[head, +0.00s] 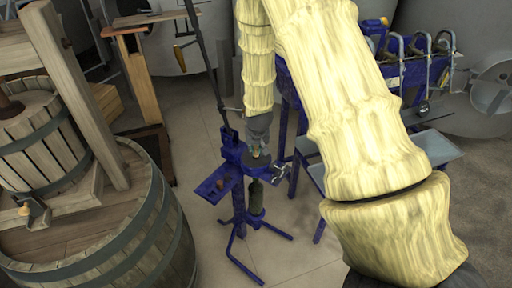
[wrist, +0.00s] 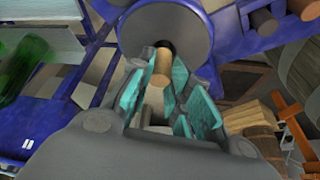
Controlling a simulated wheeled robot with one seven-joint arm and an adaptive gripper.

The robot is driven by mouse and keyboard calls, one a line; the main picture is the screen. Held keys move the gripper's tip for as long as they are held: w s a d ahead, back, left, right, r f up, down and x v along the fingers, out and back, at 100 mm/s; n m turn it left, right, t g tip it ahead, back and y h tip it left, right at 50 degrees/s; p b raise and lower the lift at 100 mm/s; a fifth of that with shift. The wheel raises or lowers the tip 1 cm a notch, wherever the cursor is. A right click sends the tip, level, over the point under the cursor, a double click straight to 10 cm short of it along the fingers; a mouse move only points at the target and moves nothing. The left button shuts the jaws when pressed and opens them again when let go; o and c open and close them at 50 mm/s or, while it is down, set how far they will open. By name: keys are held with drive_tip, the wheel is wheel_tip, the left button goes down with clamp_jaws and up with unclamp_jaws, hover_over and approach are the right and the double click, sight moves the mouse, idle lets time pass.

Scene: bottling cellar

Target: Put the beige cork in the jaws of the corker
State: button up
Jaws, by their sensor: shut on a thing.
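The beige cork (wrist: 160,68) is held between the teal-padded fingertips of my gripper (wrist: 158,82). In the wrist view, the cork's far end points at the dark hole in the corker's round grey plate (wrist: 185,25). I cannot tell whether that end has entered the hole or stops just short of it. In the head view, my gripper (head: 257,148) is just over the top of the blue corker (head: 231,152), and the cork there is small and mostly hidden.
A barrel (head: 150,240) stands left, a blue bench (head: 435,148) right. Green bottles (wrist: 22,68) show at the wrist view's left.

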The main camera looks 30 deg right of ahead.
drive_tip(key=shift+f+b, duration=0.5)
drive_tip(key=shift+f, duration=0.6)
idle(0.6)
drive_tip(key=o, duration=0.7)
drive_tip(key=v, duration=1.2)
drive_tip(key=shift+f, duration=0.1)
